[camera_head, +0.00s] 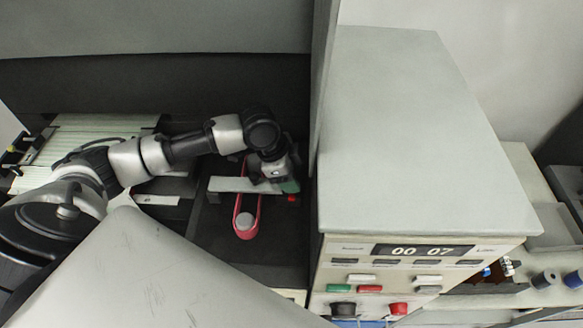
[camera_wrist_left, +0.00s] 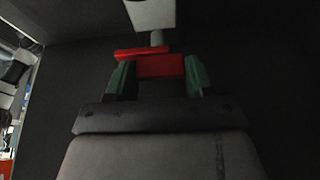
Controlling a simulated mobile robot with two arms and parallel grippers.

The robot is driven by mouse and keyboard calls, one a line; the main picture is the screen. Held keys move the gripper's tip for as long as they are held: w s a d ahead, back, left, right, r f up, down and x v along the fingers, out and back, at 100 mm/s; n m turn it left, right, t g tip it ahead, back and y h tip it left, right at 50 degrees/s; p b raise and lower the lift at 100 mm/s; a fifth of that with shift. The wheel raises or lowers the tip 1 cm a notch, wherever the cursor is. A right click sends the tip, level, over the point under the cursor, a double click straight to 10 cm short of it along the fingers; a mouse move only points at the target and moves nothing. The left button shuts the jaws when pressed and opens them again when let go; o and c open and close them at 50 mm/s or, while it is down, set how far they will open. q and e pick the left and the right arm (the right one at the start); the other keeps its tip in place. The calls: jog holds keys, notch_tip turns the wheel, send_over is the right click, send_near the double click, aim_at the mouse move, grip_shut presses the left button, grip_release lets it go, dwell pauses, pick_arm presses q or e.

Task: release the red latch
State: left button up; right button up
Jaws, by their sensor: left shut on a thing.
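The red latch (camera_wrist_left: 160,66) shows in the left wrist view as a red block with a thin red bar beside it, next to a grey post and a pale plate. My left gripper (camera_wrist_left: 157,76) has its green fingers on either side of the red block and is shut on it. In the head view my left gripper (camera_head: 288,187) reaches down into the dark bay, and a small red piece (camera_head: 291,198) shows just below its green fingertip. The rest of the latch is hidden by the gripper there. My right gripper is not in view.
A red loop-shaped strap (camera_head: 236,213) with a silver disc (camera_head: 245,221) lies left of the gripper, crossed by a pale plate (camera_head: 226,184). A card stack (camera_head: 85,140) lies at the left.

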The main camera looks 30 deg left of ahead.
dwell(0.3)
pick_arm(q)
jog(key=o, duration=0.9)
jog(key=shift+o, duration=0.2)
jog(key=shift+a+r, duration=0.15)
jog(key=shift+r, duration=0.1)
jog(key=b+v, duration=0.2)
jog(key=v, duration=0.8)
jog(key=shift+s+r+b, duration=0.2)
jog(key=shift+b, duration=0.2)
jog(key=shift+f, duration=0.1)
